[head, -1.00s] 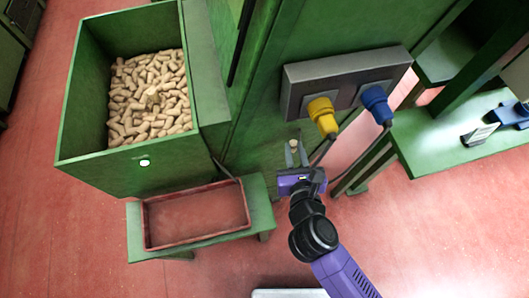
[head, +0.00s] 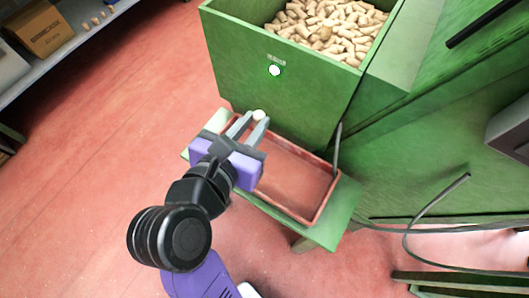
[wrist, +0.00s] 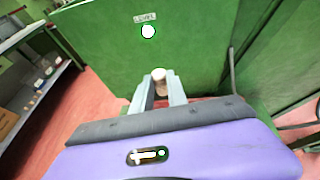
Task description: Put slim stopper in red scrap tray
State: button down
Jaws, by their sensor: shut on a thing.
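My gripper (head: 252,127) is shut on a small pale stopper (head: 259,115), whose end shows between the fingertips. In the wrist view the stopper (wrist: 159,76) stands up between the grey fingers. The red scrap tray (head: 322,205) lies on a green bench in front of the hopper. The tray looks empty where it shows. In the head view my gripper and the stopper cover the tray's left end; the exact height above it cannot be told. In the wrist view a strip of the tray (wrist: 200,98) shows behind my gripper.
A green hopper (head: 235,55) full of corks (head: 325,25) rises right behind the tray. The green bench (head: 330,238) carries the tray. A grey cable (head: 425,215) hangs at the right. A shelf (head: 75,40) with a cardboard box (head: 40,30) is at the upper left.

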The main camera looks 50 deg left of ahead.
notch_tip(320, 180, down, 19)
jog(key=b, duration=0.5)
jog(key=shift+r, duration=0.2)
jog(key=shift+d+f, duration=0.1)
jog(key=shift+f, duration=0.1)
jog(key=c, duration=1.3)
grip_release()
jog(key=shift+s+r, duration=0.25)
jog(key=shift+r, duration=0.1)
jog(key=p+v, duration=0.2)
jog(key=v, duration=0.9)
jog(key=shift+s+d+r, duration=0.1)
jog(key=shift+s+r, duration=0.05)
